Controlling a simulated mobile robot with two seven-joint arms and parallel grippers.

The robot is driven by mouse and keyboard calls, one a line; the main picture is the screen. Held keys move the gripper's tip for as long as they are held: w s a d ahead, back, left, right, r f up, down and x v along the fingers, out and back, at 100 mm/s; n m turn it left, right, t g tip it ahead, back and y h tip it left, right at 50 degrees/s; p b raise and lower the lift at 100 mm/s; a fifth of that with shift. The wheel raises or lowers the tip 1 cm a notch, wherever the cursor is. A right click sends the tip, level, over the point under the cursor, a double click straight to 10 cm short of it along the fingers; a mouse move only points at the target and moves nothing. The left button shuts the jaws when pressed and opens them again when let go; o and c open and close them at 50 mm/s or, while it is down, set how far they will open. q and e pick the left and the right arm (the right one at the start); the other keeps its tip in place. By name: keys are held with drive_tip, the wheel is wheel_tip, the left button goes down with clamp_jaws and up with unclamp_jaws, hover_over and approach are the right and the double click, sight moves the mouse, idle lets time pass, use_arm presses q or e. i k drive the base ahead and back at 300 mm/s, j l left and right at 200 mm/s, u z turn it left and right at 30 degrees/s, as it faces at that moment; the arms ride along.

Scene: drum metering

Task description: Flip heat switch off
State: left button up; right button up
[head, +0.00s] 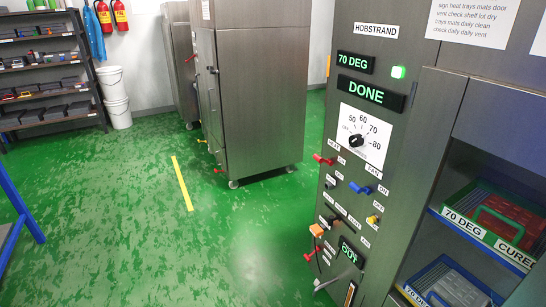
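The heat switch (323,159) is a small red lever on the grey HOBSTRAND control panel (430,100), just below a HEAT label. An ON label sits to its right. The lever sticks out toward the left; its exact setting is too small to tell. A blue lever (360,188) stands below right of it, under a FAN label. Above, the displays read 70 DEG (355,63) and DONE (372,93), and a green lamp (398,72) is lit. A black dial (356,140) sits on a white scale. Neither of my grippers is in view.
Shelves at the right hold a green-rimmed tray (490,225) marked CURED and a blue-rimmed tray (452,285). Lower on the panel are a yellow knob (373,219) and an orange plug (317,231). Another grey cabinet (255,100) stands behind. The green floor (120,220) at left is mostly clear.

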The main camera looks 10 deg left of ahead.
sight(316, 156)
drive_tip(key=i+j+u, duration=0.25)
drive_tip(key=i, duration=0.5)
drive_tip(key=i+j+u, duration=0.25)
drive_tip(key=i, duration=0.5)
drive_tip(key=l, duration=0.1)
